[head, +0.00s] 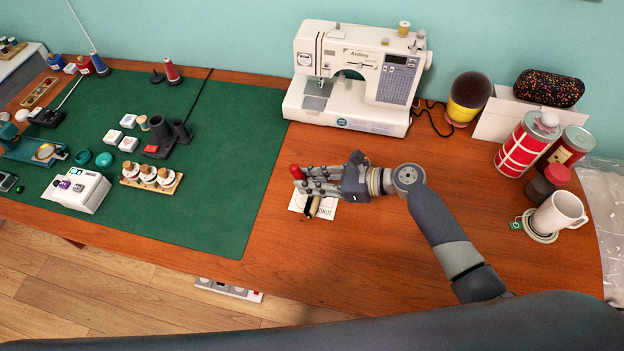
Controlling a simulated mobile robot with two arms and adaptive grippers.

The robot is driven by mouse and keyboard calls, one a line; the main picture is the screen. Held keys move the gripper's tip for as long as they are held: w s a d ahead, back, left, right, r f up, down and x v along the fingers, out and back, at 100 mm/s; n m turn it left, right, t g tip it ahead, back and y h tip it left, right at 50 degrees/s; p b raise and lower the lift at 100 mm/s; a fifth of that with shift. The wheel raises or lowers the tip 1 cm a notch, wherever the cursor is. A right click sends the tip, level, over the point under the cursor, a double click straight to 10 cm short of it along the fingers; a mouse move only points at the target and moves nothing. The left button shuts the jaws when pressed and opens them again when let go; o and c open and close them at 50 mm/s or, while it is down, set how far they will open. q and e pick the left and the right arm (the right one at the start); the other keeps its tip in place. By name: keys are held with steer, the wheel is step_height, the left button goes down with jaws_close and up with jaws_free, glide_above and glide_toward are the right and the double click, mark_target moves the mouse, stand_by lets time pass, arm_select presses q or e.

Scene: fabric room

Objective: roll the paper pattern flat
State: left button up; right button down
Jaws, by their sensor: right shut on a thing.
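The paper pattern (327,212) is a small white sheet with dark print, lying on the bare wood just right of the green mat. My right gripper (304,181) is over it, with its fingers pointing left, shut on a roller. The roller's red end (296,172) sticks out past the fingertips, and its pale wooden part (314,207) shows below the fingers, over the paper. The fingers hide the middle of the roller and the upper part of the paper. I cannot tell whether the roller touches the paper. My left gripper is not in view.
The sewing machine (355,78) stands behind. The green mat (225,160) holds thread spools and small sewing items on the left. A white cup (558,213), cans and a patterned case (548,88) stand at the right. Bare wood around the paper is clear.

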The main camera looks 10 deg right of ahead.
steer(key=shift+w+a, duration=0.2)
steer(key=shift+a, duration=0.35)
steer(key=shift+w+a+p, duration=0.1)
steer(key=shift+a+p, duration=0.2)
steer(key=shift+a, duration=0.1)
steer(key=shift+w+a, duration=0.35)
steer(key=shift+a, duration=0.4)
steer(key=shift+w+a+f+p, duration=0.1)
steer(key=shift+w+a+p, duration=0.2)
steer(key=shift+a, duration=0.55)
